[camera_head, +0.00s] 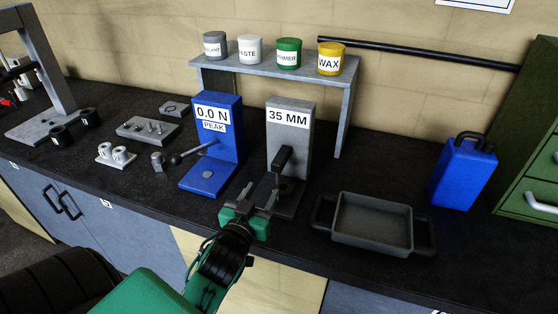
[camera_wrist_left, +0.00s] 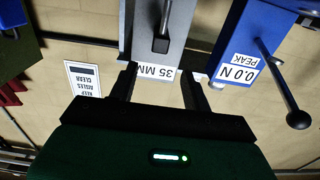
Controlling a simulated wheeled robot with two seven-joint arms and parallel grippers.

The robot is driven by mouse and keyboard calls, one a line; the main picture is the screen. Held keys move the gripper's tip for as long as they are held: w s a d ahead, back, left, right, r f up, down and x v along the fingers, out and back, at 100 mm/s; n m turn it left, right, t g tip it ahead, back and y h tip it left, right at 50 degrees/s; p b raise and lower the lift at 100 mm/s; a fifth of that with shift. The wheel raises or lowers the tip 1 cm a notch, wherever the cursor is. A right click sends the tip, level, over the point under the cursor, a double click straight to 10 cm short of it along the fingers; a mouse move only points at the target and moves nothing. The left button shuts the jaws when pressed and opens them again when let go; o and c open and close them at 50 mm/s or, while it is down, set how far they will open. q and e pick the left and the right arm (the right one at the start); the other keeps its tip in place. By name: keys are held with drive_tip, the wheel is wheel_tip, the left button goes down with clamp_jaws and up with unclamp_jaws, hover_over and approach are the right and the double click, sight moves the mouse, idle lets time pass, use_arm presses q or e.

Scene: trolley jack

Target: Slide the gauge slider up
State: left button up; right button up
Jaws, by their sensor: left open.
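The gauge (camera_head: 291,135) is a grey upright stand with a white "35 MM" label, on the dark bench. Its black slider (camera_head: 283,158) juts from the front face below the label. In the upside-down left wrist view the slider (camera_wrist_left: 161,44) lies beyond the fingertips, roughly in line with the gap. My left gripper (camera_head: 260,194) is open and empty, in front of the gauge's base and lower in the picture than the slider. Its spread fingers also show in the left wrist view (camera_wrist_left: 159,74). I see no contact with the slider. My right gripper is not in view.
A blue "0.0 N" gauge (camera_head: 226,135) with a ball-ended lever stands close on the left. A grey tray (camera_head: 372,239) lies to the right, with a blue can (camera_head: 463,175) beyond. A shelf (camera_head: 275,69) with several labelled jars stands behind.

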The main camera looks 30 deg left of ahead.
sight(276, 168)
use_arm(q)
drive_tip(key=p+x, duration=0.3)
drive_tip(key=x, duration=0.8)
drive_tip(key=shift+w+a, duration=0.15)
drive_tip(key=shift+w, duration=0.4)
clamp_jaws()
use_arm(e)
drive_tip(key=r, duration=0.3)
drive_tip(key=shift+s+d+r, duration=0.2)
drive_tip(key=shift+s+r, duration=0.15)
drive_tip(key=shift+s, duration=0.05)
